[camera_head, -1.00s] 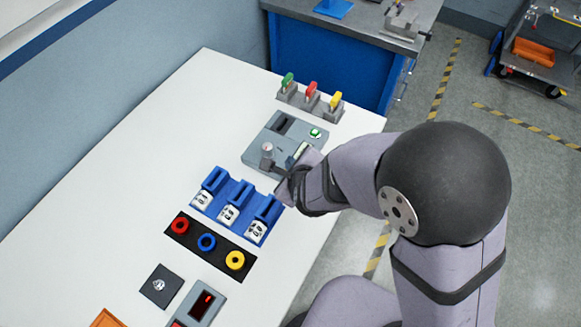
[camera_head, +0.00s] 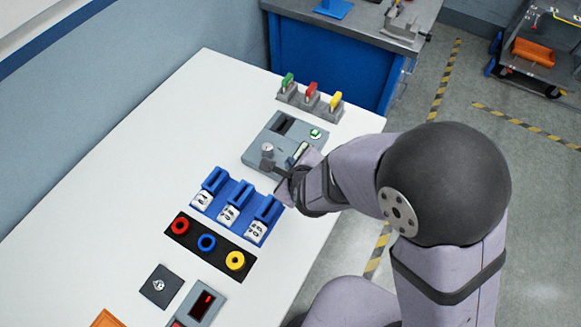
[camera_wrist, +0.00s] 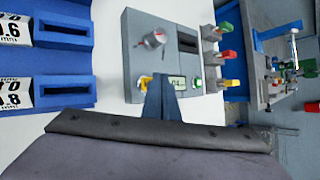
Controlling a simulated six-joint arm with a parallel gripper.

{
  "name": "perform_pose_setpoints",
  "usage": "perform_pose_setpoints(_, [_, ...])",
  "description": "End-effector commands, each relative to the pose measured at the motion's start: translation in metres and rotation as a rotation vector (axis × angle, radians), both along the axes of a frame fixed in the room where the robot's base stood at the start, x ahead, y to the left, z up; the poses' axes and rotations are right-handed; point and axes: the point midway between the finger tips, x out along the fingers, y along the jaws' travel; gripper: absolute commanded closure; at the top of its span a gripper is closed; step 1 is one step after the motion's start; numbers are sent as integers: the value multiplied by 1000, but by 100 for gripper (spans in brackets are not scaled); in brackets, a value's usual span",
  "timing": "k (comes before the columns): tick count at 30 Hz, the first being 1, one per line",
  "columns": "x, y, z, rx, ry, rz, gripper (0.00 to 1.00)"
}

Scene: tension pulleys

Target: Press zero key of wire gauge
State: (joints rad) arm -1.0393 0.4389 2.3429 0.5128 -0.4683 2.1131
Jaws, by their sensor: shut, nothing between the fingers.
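A grey device (camera_head: 255,158) with a dark slot, an upright knob and a green key lies on the far right of the white table; it may be the wire gauge. In the wrist view, the device (camera_wrist: 140,60) has a small pale display (camera_wrist: 177,82) between a yellow key (camera_wrist: 144,84) and a green key (camera_wrist: 196,83). My gripper (camera_wrist: 163,84) is shut and empty, its tips in front of the panel between the yellow key and the display. Whether the tips touch anything cannot be told. In the head view my arm hides part of the panel.
A blue rack (camera_head: 236,207) with labelled blocks and a black tray (camera_head: 182,238) of coloured rings lie nearer. A box with a red readout (camera_head: 202,304) is at the front. Green, red and yellow handled clamps (camera_head: 311,98) stand behind the device. The table's left side is clear.

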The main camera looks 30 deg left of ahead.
Motion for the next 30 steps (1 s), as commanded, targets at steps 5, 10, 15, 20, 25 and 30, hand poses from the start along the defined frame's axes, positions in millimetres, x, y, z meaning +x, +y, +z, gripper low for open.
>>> perform_pose_setpoints(5, [0,0,0,0,0,0,100])
perform_pose_setpoints(10, [0,0,0,0,0,0,100])
perform_pose_setpoints(15, [0,0,0,0,0,0,100])
perform_pose_setpoints(20, [0,0,-3,0,0,0,100])
perform_pose_setpoints(25, [0,0,-7,1,0,1,100])
perform_pose_setpoints(30, [0,0,-9,0,-1,1,100])
